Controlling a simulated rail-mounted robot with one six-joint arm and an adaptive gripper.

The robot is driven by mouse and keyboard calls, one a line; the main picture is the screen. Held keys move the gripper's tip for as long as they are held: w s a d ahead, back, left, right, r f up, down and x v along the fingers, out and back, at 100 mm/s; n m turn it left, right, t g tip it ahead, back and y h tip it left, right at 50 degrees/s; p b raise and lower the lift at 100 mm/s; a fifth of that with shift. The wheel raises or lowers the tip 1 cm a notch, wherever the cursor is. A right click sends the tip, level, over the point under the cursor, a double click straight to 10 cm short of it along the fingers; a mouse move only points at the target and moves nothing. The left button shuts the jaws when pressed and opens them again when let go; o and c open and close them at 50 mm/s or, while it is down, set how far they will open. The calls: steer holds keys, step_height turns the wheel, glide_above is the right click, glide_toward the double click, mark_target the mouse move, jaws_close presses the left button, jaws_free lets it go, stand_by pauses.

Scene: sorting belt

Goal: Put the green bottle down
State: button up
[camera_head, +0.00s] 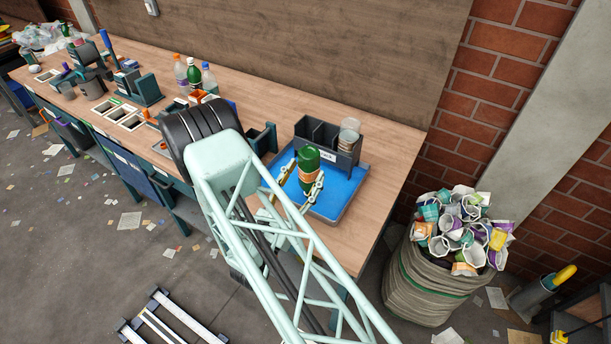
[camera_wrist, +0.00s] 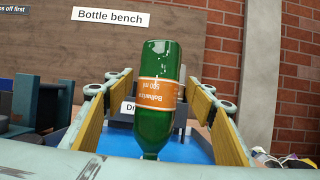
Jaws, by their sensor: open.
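The green bottle (camera_head: 308,158) with an orange label is upside down over the blue tray (camera_head: 340,207), its base up and its neck down. In the wrist view the bottle (camera_wrist: 157,65) stands nearly upright between the yellow finger pads, with its label text inverted. My gripper (camera_head: 302,180) is open, with one finger on each side of the bottle. In the wrist view a gap shows beside the pads. The neck's lower end is partly hidden, and I cannot tell whether it touches the tray.
A dark rack (camera_head: 318,133) with compartments and a clear cup (camera_head: 349,130) stands behind the bottle. Bottles (camera_head: 209,79) and white-rimmed bins (camera_head: 119,115) are farther left on the bench. A full sack (camera_head: 437,270) stands right of the bench. Bare wood (camera_head: 395,145) lies right of the tray.

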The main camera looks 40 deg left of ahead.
steer(key=shift+b+v, duration=1.4)
steer(key=shift+b, duration=1.8)
steer(key=shift+s+f, duration=0.1)
steer(key=shift+f, duration=0.05)
steer(key=shift+b+v, duration=1.6)
steer(key=shift+b, duration=0.3)
steer(key=shift+b+v, duration=0.7)
steer(key=shift+v, duration=0.55)
steer(key=shift+a, duration=0.1)
